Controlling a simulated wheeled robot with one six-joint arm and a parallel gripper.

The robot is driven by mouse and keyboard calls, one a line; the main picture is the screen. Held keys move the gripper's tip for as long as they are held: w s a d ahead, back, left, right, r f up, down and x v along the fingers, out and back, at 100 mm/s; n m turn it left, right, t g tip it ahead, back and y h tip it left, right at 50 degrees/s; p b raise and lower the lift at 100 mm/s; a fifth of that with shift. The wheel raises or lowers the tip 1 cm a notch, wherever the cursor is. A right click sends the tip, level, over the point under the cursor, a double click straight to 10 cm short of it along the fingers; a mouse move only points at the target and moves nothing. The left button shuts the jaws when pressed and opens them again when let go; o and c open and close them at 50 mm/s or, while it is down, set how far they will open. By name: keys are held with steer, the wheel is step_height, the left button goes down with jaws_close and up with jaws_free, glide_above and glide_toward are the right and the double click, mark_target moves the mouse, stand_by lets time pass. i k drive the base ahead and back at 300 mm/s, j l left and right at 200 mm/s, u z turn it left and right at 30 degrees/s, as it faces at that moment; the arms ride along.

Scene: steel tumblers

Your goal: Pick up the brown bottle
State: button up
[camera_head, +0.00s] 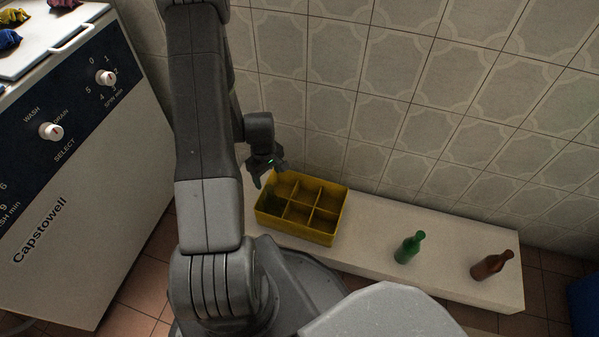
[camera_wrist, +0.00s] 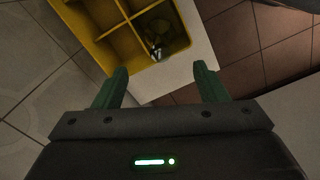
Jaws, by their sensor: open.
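The brown bottle (camera_head: 490,265) stands near the right end of a white bench in the head view. It is not in the wrist view. My gripper (camera_head: 268,176) is at the left end of the bench, beside and just above the back left of a yellow crate (camera_head: 292,234), far from the brown bottle. In the wrist view, the two green fingers of my gripper (camera_wrist: 160,77) are apart with nothing between them.
A green bottle (camera_head: 409,249) stands on the white bench (camera_head: 380,262) between crate and brown bottle. The crate has several compartments; one holds a dark, shiny thing (camera_wrist: 157,46), unclear in kind. A tiled wall (camera_head: 400,90) rises behind. A washing machine (camera_head: 90,190) stands left.

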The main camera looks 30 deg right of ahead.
mark_target(492, 265)
steer(key=z, duration=3.55)
